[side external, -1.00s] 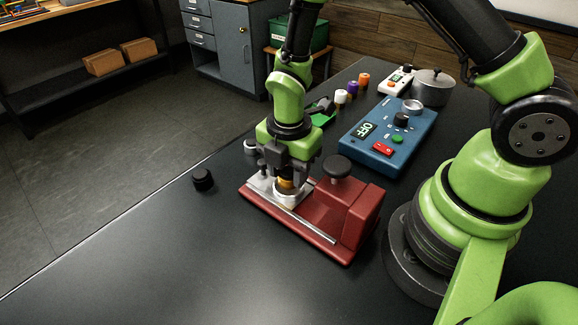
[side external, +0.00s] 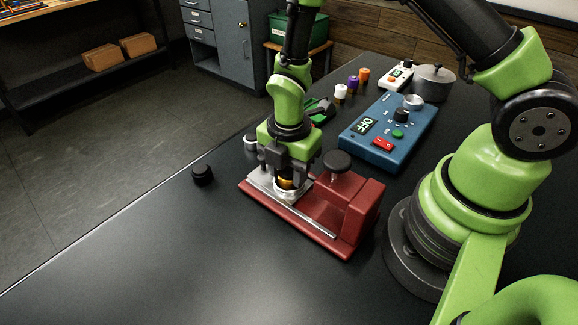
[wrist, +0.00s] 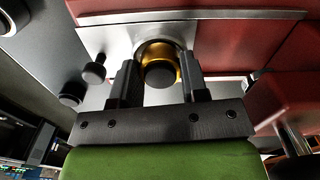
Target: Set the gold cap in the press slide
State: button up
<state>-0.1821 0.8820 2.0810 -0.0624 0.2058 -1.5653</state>
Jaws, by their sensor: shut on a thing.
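The gold cap (side external: 287,184) is between the fingers of my gripper (side external: 287,178), which is shut on it. In the wrist view the gold cap (wrist: 182,62) shows as a gold ring with a dark round middle, a finger of my gripper (wrist: 158,85) on each side. The red press (side external: 352,215) has a silver slide (side external: 318,226) at its left end. The cap is right at the slide's pale plate (wrist: 112,45); I cannot tell whether it is fully seated.
A black knob (side external: 202,176) stands left of the press. A silver-topped piece (side external: 251,144) is behind my gripper. A blue control box (side external: 375,140) reading OFF, small coloured caps (side external: 353,84) and a metal pot (side external: 433,84) stand farther back. The front table is clear.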

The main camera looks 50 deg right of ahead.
jog(key=shift+f, duration=0.2)
dwell(0.6)
jog(key=o, duration=1.4)
jog(key=shift+o, duration=0.2)
jog(key=shift+r, duration=4.15)
jog(key=shift+r, duration=0.1)
jog(key=s+d+r+m+t+y, duration=0.1)
jog(key=s+r+m+t, duration=0.2)
jog(key=s+r+m, duration=0.3)
jog(key=s+d+r+m+t+y, duration=0.1)
jog(key=s+r+m+t, duration=0.3)
jog(key=r+m, duration=0.9)
jog(key=s+m, duration=0.2)
jog(key=m, duration=0.2)
jog(key=shift+s+r+m, duration=0.3)
jog(key=shift+s+m, duration=0.05)
jog(key=shift+m, duration=0.05)
